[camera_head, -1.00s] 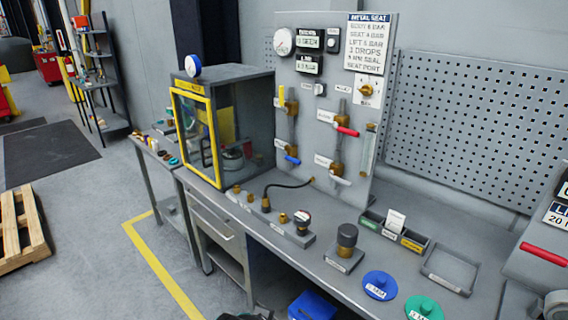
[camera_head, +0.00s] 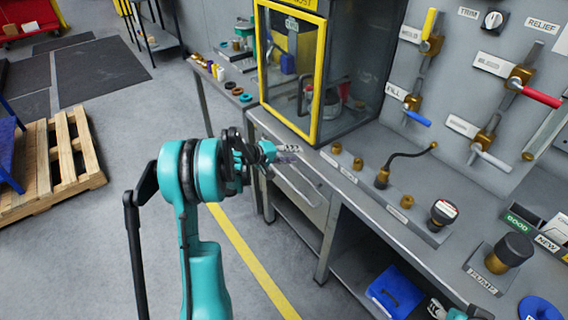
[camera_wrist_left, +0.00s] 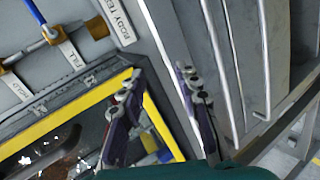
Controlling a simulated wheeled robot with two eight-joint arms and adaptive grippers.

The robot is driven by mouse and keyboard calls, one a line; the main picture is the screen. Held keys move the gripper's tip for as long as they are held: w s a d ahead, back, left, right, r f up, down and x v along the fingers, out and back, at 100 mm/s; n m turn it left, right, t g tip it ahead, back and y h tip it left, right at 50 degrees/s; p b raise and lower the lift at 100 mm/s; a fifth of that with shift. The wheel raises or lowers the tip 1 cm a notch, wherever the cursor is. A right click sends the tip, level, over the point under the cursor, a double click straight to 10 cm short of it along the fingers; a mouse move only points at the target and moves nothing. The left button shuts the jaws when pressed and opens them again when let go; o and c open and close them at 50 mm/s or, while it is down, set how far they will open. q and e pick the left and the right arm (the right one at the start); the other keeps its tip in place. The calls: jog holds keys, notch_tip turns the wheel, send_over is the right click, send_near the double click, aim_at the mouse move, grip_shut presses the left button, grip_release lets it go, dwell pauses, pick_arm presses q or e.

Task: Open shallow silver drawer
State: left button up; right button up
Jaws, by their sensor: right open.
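The silver drawer fronts (camera_head: 305,200) sit under the left end of the grey bench, below the yellow-framed cabinet. They look shut, with long bar handles that also show in the left wrist view (camera_wrist_left: 264,75). The shallow drawer's front is partly hidden behind my left gripper (camera_head: 290,153). That gripper is at bench-edge height, in front of the drawers' top. My right gripper (camera_head: 442,310) shows only partly at the bottom edge, open, far from the drawers.
The yellow-framed cabinet (camera_head: 292,70) stands on the bench just behind the left gripper. Brass fittings (camera_head: 382,178) line the bench's front edge. A blue bin (camera_head: 396,290) sits on the lower shelf. Open floor lies in front, with a pallet (camera_head: 62,160) at left.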

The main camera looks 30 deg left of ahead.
pick_arm(q)
jog(key=a+f+n+t+b, duration=0.2)
jog(key=a+f+n+t, duration=0.1)
jog(key=a+f, duration=0.7)
jog(key=b+x, duration=0.2)
jog(key=x, duration=0.5)
jog(key=shift+w+r, duration=0.1)
jog(key=shift+w, duration=0.2)
grip_shut()
